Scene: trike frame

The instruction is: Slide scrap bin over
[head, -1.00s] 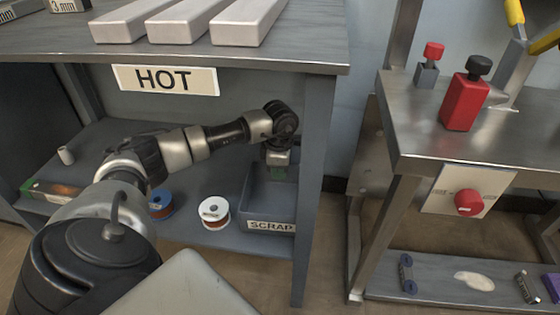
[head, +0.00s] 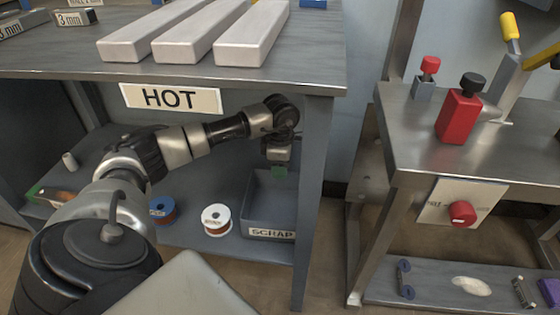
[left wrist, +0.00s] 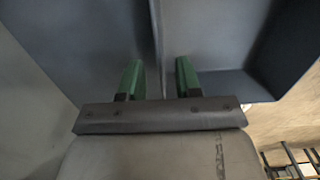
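The scrap bin (head: 283,212) is a grey-blue open box with a SCRAP label on its front, standing on the lower shelf under the HOT sign at the shelf's right end. My left gripper (head: 279,171) points down at the bin's back part. In the left wrist view its two green fingers (left wrist: 158,78) are apart, with a thin bin wall edge (left wrist: 157,40) running between them. I cannot tell whether either finger touches the wall. The fingertips are partly hidden in the head view. My right gripper is not in view.
A white-rimmed spool (head: 216,219) stands just left of the bin, and a blue spool (head: 162,209) farther left. The table leg (head: 309,210) is close on the bin's right. The HOT table top (head: 300,72) overhangs my left arm.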

